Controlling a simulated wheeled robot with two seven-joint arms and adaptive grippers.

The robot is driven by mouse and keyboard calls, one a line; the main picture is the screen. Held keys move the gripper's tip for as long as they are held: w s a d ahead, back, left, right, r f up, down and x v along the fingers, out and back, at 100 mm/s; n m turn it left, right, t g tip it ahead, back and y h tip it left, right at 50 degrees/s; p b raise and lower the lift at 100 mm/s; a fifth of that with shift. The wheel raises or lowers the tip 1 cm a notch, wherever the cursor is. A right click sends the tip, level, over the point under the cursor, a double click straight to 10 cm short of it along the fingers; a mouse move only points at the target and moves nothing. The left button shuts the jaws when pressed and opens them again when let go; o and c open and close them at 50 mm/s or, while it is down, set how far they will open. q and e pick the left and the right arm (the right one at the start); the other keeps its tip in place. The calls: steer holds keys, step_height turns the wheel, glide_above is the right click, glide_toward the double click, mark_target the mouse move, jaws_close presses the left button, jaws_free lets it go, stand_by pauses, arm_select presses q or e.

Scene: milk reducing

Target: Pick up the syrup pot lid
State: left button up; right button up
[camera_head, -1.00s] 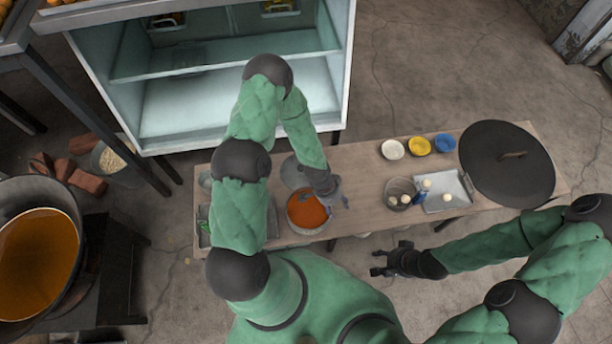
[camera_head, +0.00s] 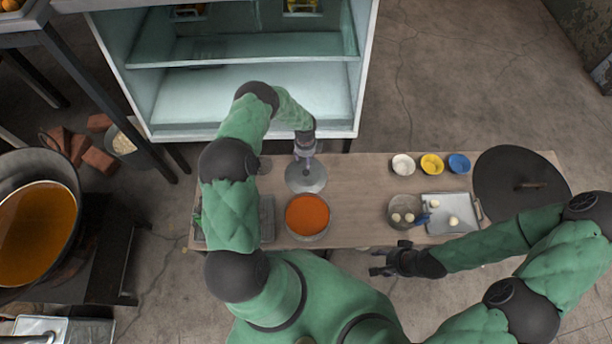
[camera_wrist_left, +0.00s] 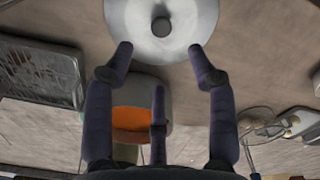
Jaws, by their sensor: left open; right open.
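The syrup pot lid (camera_head: 305,178) is a round grey metal disc lying on the wooden table, behind the pot of orange syrup (camera_head: 307,214). In the left wrist view the lid (camera_wrist_left: 185,40) shows at the top with a dark round knob at its middle, and part of the pot (camera_wrist_left: 133,122) shows between the fingers. My left gripper (camera_head: 305,158) is above the lid's far part, pointing down. In the left wrist view its fingers (camera_wrist_left: 160,55) are spread and empty, with the knob beyond the tips. My right gripper (camera_head: 378,262) is open and empty in front of the table.
A grey tray (camera_head: 267,218) lies left of the pot. White, yellow and blue bowls (camera_head: 431,164), a bowl of pale balls (camera_head: 400,222), a metal tray (camera_head: 437,227) and a large dark lid (camera_head: 490,180) are on the right. An open cabinet (camera_head: 250,100) stands behind.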

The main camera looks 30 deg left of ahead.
arm_select(q)
steer(key=b, duration=0.2)
glide_above(306, 172)
step_height(306, 172, down, 6)
steer(key=shift+a+r, duration=0.15)
step_height(306, 172, down, 5)
steer(key=b, duration=0.3)
steer(key=shift+w, duration=0.1)
jaws_close()
